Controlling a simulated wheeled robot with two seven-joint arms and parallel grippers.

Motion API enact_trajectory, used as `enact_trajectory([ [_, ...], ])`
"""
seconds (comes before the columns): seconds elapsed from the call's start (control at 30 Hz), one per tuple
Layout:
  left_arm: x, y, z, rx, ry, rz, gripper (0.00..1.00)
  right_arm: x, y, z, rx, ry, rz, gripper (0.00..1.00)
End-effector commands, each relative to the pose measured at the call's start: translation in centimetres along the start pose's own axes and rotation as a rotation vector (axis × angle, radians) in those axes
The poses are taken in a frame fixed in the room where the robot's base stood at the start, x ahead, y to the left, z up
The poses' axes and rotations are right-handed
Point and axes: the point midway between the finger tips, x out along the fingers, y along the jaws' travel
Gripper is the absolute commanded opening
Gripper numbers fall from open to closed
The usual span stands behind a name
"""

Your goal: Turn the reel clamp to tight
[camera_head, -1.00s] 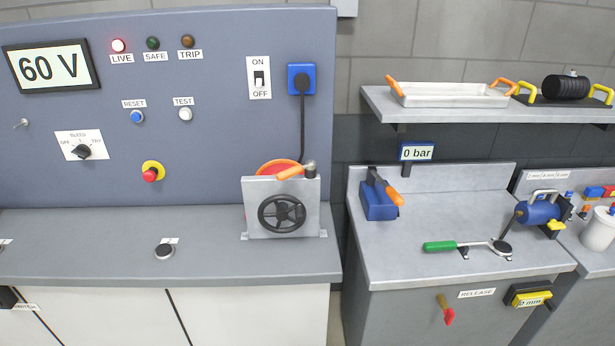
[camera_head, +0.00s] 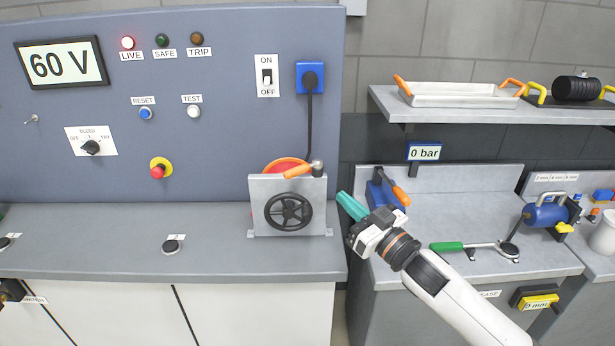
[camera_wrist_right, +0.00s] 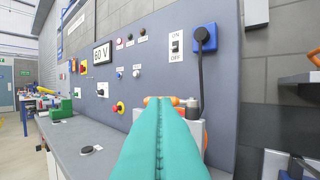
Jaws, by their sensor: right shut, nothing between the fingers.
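The reel stands on the bench as a grey housing (camera_head: 259,215) with a black handwheel (camera_head: 289,212) on its front and a red-orange reel (camera_head: 279,164) partly hidden behind it. The clamp, an orange lever (camera_head: 297,171) with a grey pivot knob (camera_head: 317,168), lies across the housing's top edge. My right gripper (camera_head: 346,202) is shut and empty, just right of the housing and lower than the clamp, apart from both. In the right wrist view its teal fingers (camera_wrist_right: 161,112) cover most of the housing; the knob (camera_wrist_right: 193,109) shows beyond them. My left gripper is out of view.
A black cable (camera_head: 309,120) hangs from the blue socket (camera_head: 310,77) down behind the housing. The panel display (camera_head: 61,63) reads 60 V and the LIVE lamp (camera_head: 128,43) is lit. Right of my gripper are a blue orange-handled device (camera_head: 380,192) and a green-handled lever (camera_head: 447,246).

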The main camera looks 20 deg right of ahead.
Motion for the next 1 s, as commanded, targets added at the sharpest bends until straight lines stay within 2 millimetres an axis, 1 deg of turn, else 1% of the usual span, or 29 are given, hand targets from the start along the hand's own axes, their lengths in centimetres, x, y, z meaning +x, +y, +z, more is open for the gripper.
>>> enact_trajectory([
  [0.17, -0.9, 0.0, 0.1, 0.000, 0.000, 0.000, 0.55, 1.9, 0.0, 0.5, 0.001, -0.005, 0.002, 0.00],
  [0.27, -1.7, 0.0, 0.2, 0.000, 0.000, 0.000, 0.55, 3.8, 0.0, 0.6, 0.001, -0.005, 0.001, 0.00],
  [0.4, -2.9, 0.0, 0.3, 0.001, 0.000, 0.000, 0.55, 6.9, 0.0, 0.7, 0.000, -0.005, 0.001, 0.00],
  [0.57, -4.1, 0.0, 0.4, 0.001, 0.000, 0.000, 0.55, 10.3, 0.1, 0.6, 0.001, -0.003, 0.001, 0.00],
  [0.6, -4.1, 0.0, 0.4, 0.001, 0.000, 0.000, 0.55, 10.6, 0.0, -0.2, 0.003, 0.000, 0.000, 0.00],
  [0.73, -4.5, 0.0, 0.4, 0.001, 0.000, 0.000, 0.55, 11.7, 0.0, -1.6, 0.003, 0.000, -0.001, 0.00],
  [0.9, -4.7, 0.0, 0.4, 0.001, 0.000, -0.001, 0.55, 12.5, 0.0, -2.5, 0.000, -0.001, 0.000, 0.00],
  [1.0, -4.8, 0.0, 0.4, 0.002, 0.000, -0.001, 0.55, 12.7, 0.0, -2.7, 0.000, -0.001, 0.001, 0.00],
])
